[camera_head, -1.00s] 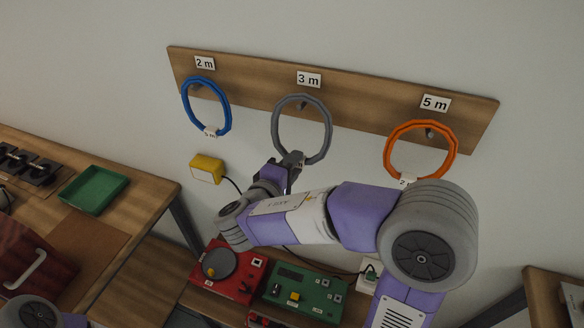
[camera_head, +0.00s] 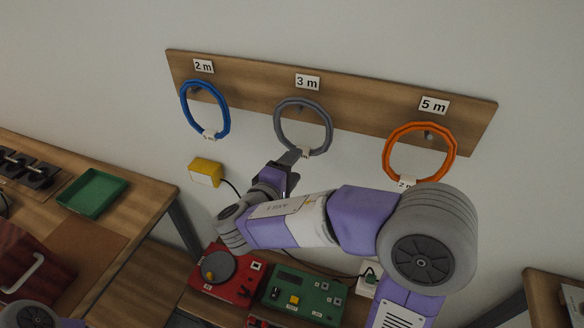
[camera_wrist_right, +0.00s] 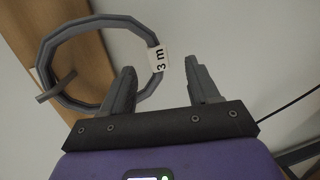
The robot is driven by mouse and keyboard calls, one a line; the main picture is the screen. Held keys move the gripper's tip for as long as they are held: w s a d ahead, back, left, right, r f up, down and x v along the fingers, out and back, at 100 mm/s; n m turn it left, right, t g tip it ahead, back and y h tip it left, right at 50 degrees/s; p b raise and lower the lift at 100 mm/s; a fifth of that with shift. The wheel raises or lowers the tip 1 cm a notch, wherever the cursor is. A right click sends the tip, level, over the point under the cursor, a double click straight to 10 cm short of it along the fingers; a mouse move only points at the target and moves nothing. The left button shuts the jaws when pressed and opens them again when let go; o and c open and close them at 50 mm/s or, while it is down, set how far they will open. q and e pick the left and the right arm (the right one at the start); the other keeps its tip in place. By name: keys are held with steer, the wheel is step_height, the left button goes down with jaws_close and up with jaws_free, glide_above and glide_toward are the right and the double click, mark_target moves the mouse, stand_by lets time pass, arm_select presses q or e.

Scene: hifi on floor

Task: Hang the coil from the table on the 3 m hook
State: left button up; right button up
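The grey coil (camera_head: 303,125) hangs on the 3 m hook of the wooden wall board, under the 3 m label (camera_head: 307,82). In the right wrist view the coil (camera_wrist_right: 45,65) rings the hook peg (camera_wrist_right: 56,87), and its white tag reads 3 m (camera_wrist_right: 157,59). My right gripper (camera_head: 289,160) is just below the coil's lower edge. In the wrist view its two fingers (camera_wrist_right: 162,78) stand apart with nothing clamped between them. One finger overlaps the coil's lower rim in the picture; I cannot tell if they touch. My left gripper is not in view.
A blue coil (camera_head: 184,101) hangs at 2 m and an orange coil (camera_head: 387,153) at 5 m. A yellow box (camera_head: 205,171) with a cable is on the wall. Red (camera_head: 222,274) and green (camera_head: 306,292) devices sit below. A green tray (camera_head: 93,193) stands on the left table.

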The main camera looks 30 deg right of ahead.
steer(key=v, duration=0.8)
step_height(320, 180, down, 7)
steer(key=b, duration=0.6)
steer(key=shift+w+d, duration=0.15)
stand_by(0.8)
steer(key=s+f+b+v, duration=0.1)
steer(key=f+b+v, duration=0.1)
steer(key=v, duration=0.9)
steer(key=shift+s+b, duration=0.3)
steer(key=shift+s, duration=0.05)
stand_by(1.1)
stand_by(0.4)
